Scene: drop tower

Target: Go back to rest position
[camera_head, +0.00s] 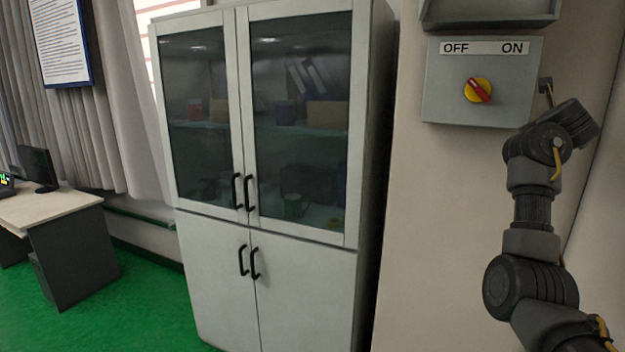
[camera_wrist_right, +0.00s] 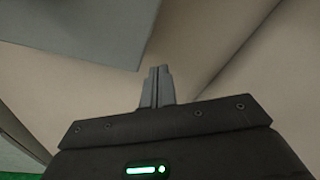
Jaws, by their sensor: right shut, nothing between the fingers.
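My right arm rises along the right edge of the head view. Its gripper (camera_head: 545,85) is beside the lower right side of a grey switch box (camera_head: 448,104), with the fingers partly hidden by the wrist. In the right wrist view the two fingers (camera_wrist_right: 156,72) are together with nothing between them. The box carries a red and yellow rotary knob (camera_head: 478,90) below a label (camera_head: 485,48) reading OFF at left and ON at right. The knob's red handle is slanted, and the fingers are apart from it. My left gripper is not in view.
A tall grey cabinet (camera_head: 243,230) with glass upper doors stands left of the box, its doors shut. A desk (camera_head: 62,208) with a monitor (camera_head: 38,168) is at the far left. Green floor (camera_head: 140,295) is open between them. The wall (camera_head: 430,230) below the box is bare.

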